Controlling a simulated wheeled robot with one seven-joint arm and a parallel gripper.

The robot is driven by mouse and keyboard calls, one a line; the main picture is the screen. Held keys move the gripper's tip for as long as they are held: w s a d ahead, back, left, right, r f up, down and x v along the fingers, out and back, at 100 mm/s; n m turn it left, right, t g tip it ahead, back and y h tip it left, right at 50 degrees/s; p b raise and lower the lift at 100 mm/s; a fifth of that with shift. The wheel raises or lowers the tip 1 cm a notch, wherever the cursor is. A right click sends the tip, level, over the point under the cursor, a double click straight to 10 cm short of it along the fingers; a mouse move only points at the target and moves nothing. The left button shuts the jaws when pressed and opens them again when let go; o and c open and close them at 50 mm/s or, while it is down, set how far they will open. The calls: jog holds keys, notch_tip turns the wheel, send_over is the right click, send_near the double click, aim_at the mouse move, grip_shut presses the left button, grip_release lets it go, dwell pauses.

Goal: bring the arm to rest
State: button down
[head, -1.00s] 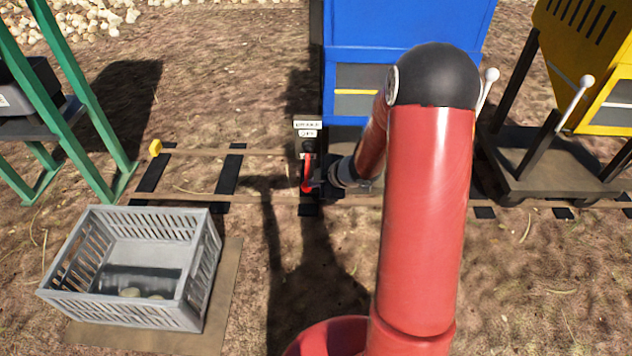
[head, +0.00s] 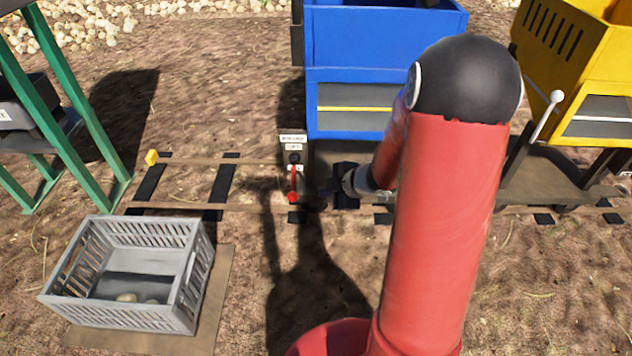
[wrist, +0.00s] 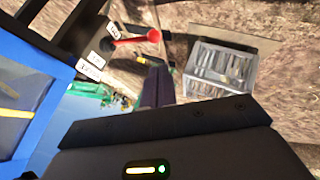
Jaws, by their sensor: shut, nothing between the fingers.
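My gripper (head: 343,187) shows in the head view as a dark shape just right of the red lever, partly hidden behind my red arm. In the wrist view its fingers (wrist: 155,82) are together and empty, apart from the lever. The red lever (head: 293,182) hangs on a dark post below white labels, beside the blue wagon; its red end points down. It also shows in the wrist view (wrist: 131,39), at upper left. My arm is bent, its black elbow high at right of centre.
A grey slatted crate (head: 190,290) with a few round things inside stands at lower left. Behind are the blue wagon (head: 385,40) and a yellow wagon (head: 560,60) on rails (head: 180,206). A green frame (head: 75,75) stands at left. Ground between crate and arm is clear.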

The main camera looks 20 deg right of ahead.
jog(key=s+d+r+m+t+h+p, duration=0.15)
jog(key=r+m+h, duration=0.25)
jog(key=r, duration=0.4)
jog(key=s+d+r+m+h, duration=0.1)
jog(key=d+r+m+h, duration=0.2)
jog(key=r, duration=0.5)
jog(key=s+a+r+m+g, duration=0.1)
jog(key=s+a+r+m, duration=0.1)
jog(key=s, duration=0.5)
jog(key=s+a+r+m+g+y+p, duration=0.1)
jog(key=s+a+r+m, duration=0.2)
jog(key=s, duration=0.4)
jog(key=s+a+r+m+g+y, duration=0.1)
jog(key=s+a+r+m, duration=0.1)
jog(key=s+a+m, duration=0.2)
jog(key=s, duration=0.3)
jog(key=shift+a+r, duration=0.25)
jog(key=shift+r, duration=0.1)
